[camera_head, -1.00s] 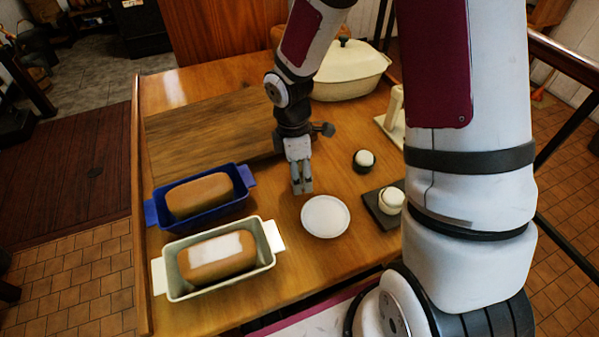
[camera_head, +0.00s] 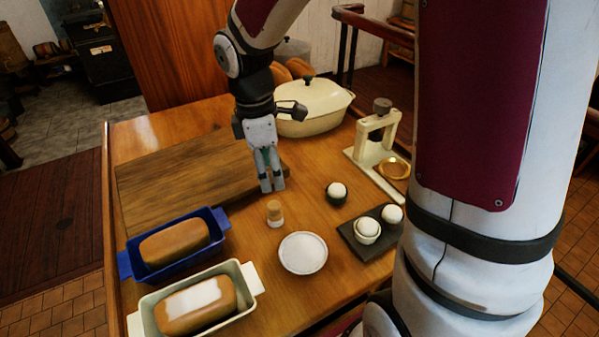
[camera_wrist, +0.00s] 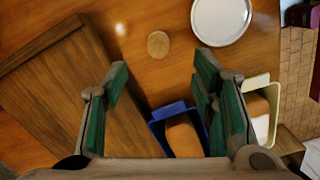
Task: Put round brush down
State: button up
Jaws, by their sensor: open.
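The round brush (camera_head: 275,210) stands upright on the wooden table, its wooden end up and its pale bristles down. It is between the blue loaf tin and the white plate. In the wrist view its round wooden top (camera_wrist: 158,44) shows beyond and between my fingertips. My gripper (camera_head: 272,187) is above the table, behind the brush in the head view and apart from it. In the wrist view its green-padded fingers (camera_wrist: 162,68) are spread wide with nothing between them.
The white plate (camera_head: 303,253) is close in front of the brush. A blue tin (camera_head: 222,228) and a cream tin (camera_head: 247,281) hold loaves at left. A cutting board (camera_head: 180,178) lies behind. A dark tray (camera_head: 353,243) with eggs and a cream press (camera_head: 372,165) are at right.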

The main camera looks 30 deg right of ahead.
jog(key=s+r+m+t, duration=0.2)
jog(key=s+r+m, duration=0.4)
jog(key=s, duration=0.3)
jog(key=s+r+m+t+y, duration=0.1)
jog(key=s+r+m+t, duration=0.2)
jog(key=s+r+m, duration=0.4)
jog(key=shift+s+d+r+m, duration=0.3)
jog(key=shift+s+m, duration=0.2)
jog(key=shift+s, duration=0.55)
jog(key=shift+w, duration=0.1)
jog(key=shift+c, duration=0.4)
